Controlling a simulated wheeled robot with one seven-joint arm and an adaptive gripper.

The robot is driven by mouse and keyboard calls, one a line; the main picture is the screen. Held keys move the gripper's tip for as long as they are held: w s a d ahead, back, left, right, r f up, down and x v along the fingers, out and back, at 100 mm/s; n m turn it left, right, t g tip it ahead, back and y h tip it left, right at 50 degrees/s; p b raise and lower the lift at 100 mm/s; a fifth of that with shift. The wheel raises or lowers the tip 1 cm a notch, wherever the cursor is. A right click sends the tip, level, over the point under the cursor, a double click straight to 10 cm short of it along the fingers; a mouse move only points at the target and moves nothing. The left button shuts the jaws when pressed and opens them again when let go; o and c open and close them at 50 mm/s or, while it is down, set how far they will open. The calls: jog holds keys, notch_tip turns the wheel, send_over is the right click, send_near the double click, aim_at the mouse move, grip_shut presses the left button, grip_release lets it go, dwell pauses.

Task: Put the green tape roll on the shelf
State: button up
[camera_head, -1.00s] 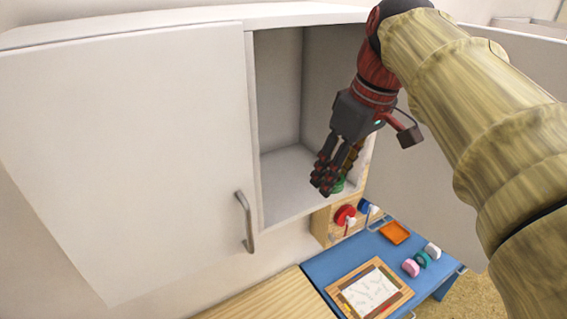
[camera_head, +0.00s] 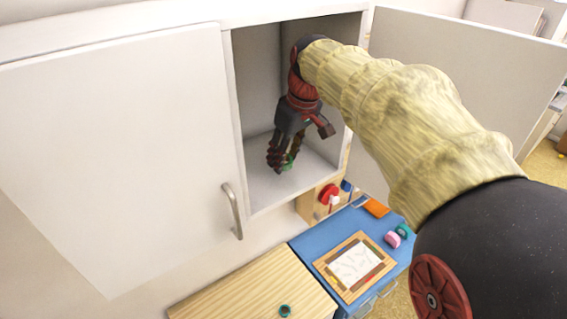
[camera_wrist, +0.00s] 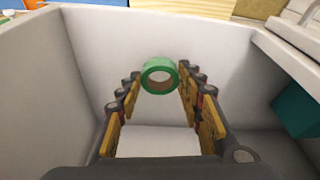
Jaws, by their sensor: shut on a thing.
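The green tape roll (camera_wrist: 147,78) is between the fingertips of my gripper (camera_wrist: 160,84) in the wrist view, with its hole facing the camera. In the head view, only a small part of the roll (camera_head: 289,163) shows beside the fingers. My gripper (camera_head: 279,163) is shut on the roll and points down inside the open white cabinet. The shelf (camera_head: 263,193) is the cabinet's white floor beneath it. I cannot tell whether the roll touches the shelf.
A closed white door (camera_head: 120,150) covers the cabinet's left side; an open door (camera_head: 455,75) stands at right. Below are a blue desk (camera_head: 318,246) with a framed sheet (camera_head: 355,264), and a wooden top (camera_head: 250,290) with a small teal ring (camera_head: 284,310).

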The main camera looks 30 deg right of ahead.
aim_at(282, 176)
jog(key=x, duration=0.3)
jog(key=shift+d+f+p, duration=0.15)
jog(key=shift+p, duration=0.15)
jog(key=shift+s+f, duration=0.1)
jog(key=shift+f, duration=0.2)
jog(key=shift+f, duration=0.1)
jog(key=shift+f+b, duration=0.4)
jog(key=o, duration=0.9)
jog(key=shift+f, duration=0.2)
